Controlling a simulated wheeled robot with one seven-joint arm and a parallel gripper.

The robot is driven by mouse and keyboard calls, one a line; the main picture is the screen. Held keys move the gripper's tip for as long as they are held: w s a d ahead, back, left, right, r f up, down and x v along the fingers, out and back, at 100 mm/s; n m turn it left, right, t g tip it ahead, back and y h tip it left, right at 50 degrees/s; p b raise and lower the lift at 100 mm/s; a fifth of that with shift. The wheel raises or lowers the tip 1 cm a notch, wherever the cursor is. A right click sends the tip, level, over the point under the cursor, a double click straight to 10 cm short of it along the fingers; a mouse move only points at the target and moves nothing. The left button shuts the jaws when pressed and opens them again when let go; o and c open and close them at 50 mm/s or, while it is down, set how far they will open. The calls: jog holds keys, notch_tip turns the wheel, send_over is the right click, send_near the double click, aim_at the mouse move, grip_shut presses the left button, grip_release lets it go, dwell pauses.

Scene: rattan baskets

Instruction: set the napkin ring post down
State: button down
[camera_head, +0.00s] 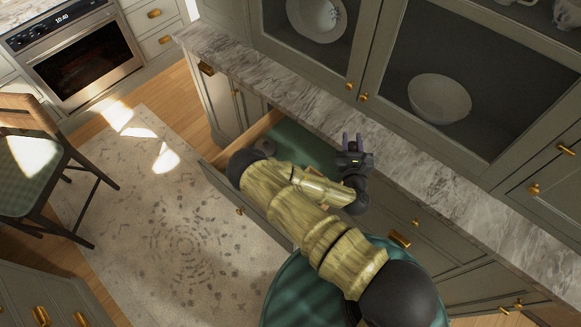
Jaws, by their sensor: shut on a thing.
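My gripper (352,141) is at the front edge of the marble counter, to the right of the open drawer's green interior. Its two fingers point up in the picture, toward the glass-door cabinet. It is shut on the napkin ring post, which is too small and dark here to make out apart from the fingers. I cannot tell whether the post touches the counter.
The marble counter (285,88) is a narrow bare strip below the cabinet doors. An open drawer (310,147) with a green bottom lies under my arm. A bowl (440,98) sits behind glass. A chair (38,165) stands left on the rug (185,215).

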jog(key=shift+s+a+r, duration=0.1)
jog(key=shift+s+a, duration=0.05)
jog(key=shift+s, duration=0.2)
jog(key=w+a+f+n+y+b, duration=0.1)
jog(key=w+a+f+b, duration=0.1)
jog(key=a+b, duration=0.5)
jog(key=w+a+f+n+y+b, duration=0.1)
jog(key=w+a+f+y+b, duration=0.1)
jog(key=w+a+b, duration=0.3)
jog(key=w+a+f+n+y+b, duration=0.1)
jog(key=w+a+f+b, duration=0.2)
jog(key=a+b, duration=0.7)
jog(key=shift+w+a+f+g+y+b, duration=0.3)
jog(key=shift+w+b, duration=0.45)
jog(key=shift+b, duration=1.15)
jog(key=shift+f, duration=0.15)
notch_tip(320, 180, down, 6)
jog(key=shift+w+f, duration=0.1)
notch_tip(320, 180, down, 4)
jog(key=shift+r, duration=0.2)
